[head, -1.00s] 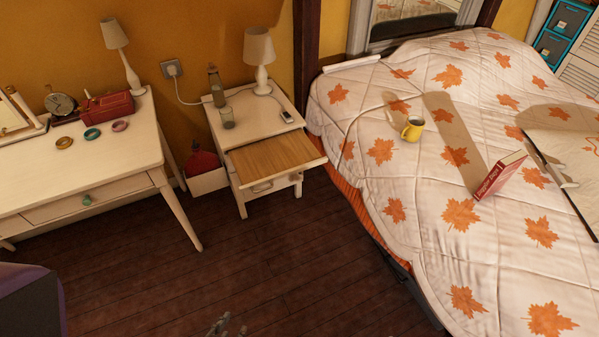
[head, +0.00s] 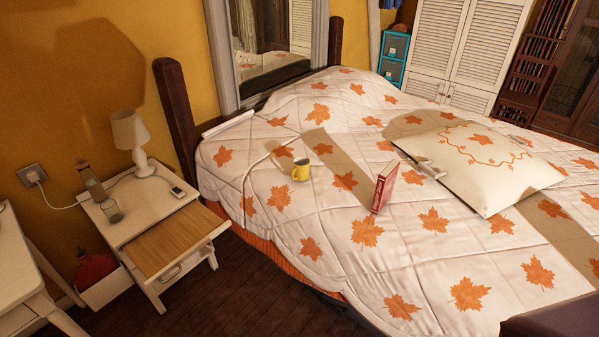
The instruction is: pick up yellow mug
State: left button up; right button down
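The yellow mug (head: 299,173) stands upright on the bed's quilt (head: 365,232), left of the middle of the bed. Neither of my grippers shows in the head view.
A cream pillow (head: 485,165) lies right of the book, with a small grey object (head: 432,170) at its left edge. A nightstand (head: 130,226) with its drawer (head: 177,245) pulled out stands left of the bed. Dark floor is clear in front of it.

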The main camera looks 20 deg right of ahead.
aim_at(301, 171)
jog(key=i+z, duration=0.1)
jog(key=i, duration=1)
jog(key=i+z, duration=0.1)
jog(key=z, duration=0.25)
jog(key=i+l+z, duration=0.1)
jog(key=z, duration=0.3)
jog(key=i+z, duration=0.1)
jog(key=z, duration=0.25)
jog(key=i, duration=0.3)
